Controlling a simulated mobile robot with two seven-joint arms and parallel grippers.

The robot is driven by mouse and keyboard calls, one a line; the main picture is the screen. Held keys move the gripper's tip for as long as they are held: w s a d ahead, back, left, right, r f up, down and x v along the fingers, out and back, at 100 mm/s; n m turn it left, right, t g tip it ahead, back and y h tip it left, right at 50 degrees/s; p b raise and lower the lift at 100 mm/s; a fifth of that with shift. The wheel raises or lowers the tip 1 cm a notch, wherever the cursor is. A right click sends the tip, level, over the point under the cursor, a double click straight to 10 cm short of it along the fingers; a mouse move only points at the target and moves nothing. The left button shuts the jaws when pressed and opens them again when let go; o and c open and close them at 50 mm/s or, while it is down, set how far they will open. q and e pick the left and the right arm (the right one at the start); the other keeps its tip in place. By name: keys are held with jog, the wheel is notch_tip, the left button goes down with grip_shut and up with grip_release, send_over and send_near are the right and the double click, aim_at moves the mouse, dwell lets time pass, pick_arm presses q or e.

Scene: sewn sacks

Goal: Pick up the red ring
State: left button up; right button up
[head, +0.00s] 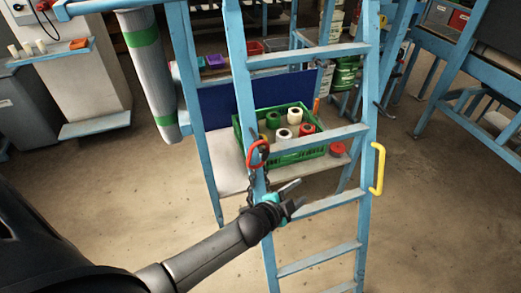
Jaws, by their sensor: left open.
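A red ring (257,154), oval in shape, hangs at the left rail of a blue ladder (308,142). A dark chain (250,184) hangs just below it along the rail. My left gripper (295,195) is open and empty, below and to the right of the ring and apart from it. Its fingers point right, close to a ladder rung; I cannot tell whether they touch it. My right gripper is not in view.
Behind the ladder, a green crate (243,150) holds several rolls or spools on a low shelf. A red roll (337,149) lies beside it. A yellow handle (379,168) sticks out from the right rail.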

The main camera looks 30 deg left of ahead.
pick_arm(q)
jog(key=w+d+r+m+t+h, duration=0.2)
jog(key=r, duration=0.6)
jog(key=w+d+r+m+t+h, duration=0.1)
jog(key=w+d+r+m, duration=0.15)
jog(key=r, duration=0.55)
jog(key=d+r+m+g+h+p, duration=0.1)
jog(key=d+r+m+g+h, duration=0.2)
jog(key=d+r+m+h, duration=0.6)
jog(key=m+g+y+p, duration=0.1)
jog(key=m+g+y, duration=1.3)
jog(key=m, duration=0.7)
send_near(248, 160)
jog(key=f, duration=0.4)
jog(key=shift+w+a, duration=0.1)
jog(key=shift+w, duration=0.3)
jog(key=shift+s+f, duration=0.15)
jog(key=shift+f, duration=1.3)
jog(key=shift+s+f, duration=0.1)
jog(key=shift+f, duration=1.4)
jog(key=shift+c, duration=0.2)
